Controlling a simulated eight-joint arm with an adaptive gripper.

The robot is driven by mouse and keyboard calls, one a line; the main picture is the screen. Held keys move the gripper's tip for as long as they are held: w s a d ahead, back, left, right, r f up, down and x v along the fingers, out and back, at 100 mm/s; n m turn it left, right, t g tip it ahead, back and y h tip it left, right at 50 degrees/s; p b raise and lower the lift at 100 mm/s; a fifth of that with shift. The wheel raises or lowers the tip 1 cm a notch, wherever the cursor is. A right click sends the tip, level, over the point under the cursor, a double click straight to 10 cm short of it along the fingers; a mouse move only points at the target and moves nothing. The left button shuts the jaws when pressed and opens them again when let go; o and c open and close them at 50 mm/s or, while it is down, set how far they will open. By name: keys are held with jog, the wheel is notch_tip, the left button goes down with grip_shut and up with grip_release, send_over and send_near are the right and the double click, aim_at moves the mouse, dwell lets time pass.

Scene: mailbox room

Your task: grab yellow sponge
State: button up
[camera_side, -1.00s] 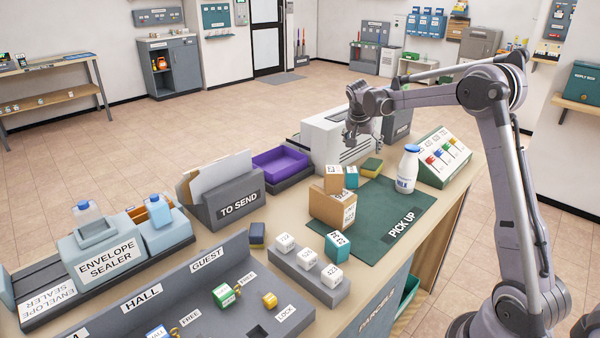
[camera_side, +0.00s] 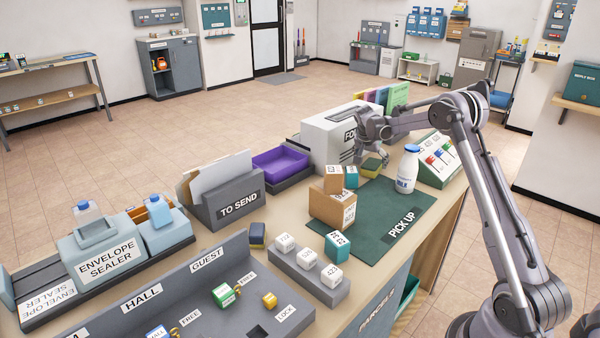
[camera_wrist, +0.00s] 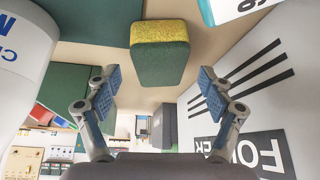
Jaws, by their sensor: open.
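The yellow sponge (camera_side: 371,164) has a yellow layer and a dark green layer. It rests at the far edge of the green mat, beside the white machine. In the wrist view the sponge (camera_wrist: 160,52) is ahead of my fingers, centred between them and apart from both. My gripper (camera_side: 374,157) is just above or beside the sponge in the side view, partly overlapping it. In the wrist view my gripper (camera_wrist: 158,85) has its two blue-padded fingers spread wide with nothing between them.
A milk bottle (camera_side: 407,168) stands to the right of the sponge. Cardboard boxes (camera_side: 333,208) and a teal cube (camera_side: 351,177) are on the near left. The white machine (camera_side: 327,137) stands close behind. The green mat (camera_side: 385,215) has bare room toward the front.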

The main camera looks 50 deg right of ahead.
jog(key=shift+x, duration=1.4)
jog(key=c, duration=0.8)
jog(key=shift+r, duration=0.15)
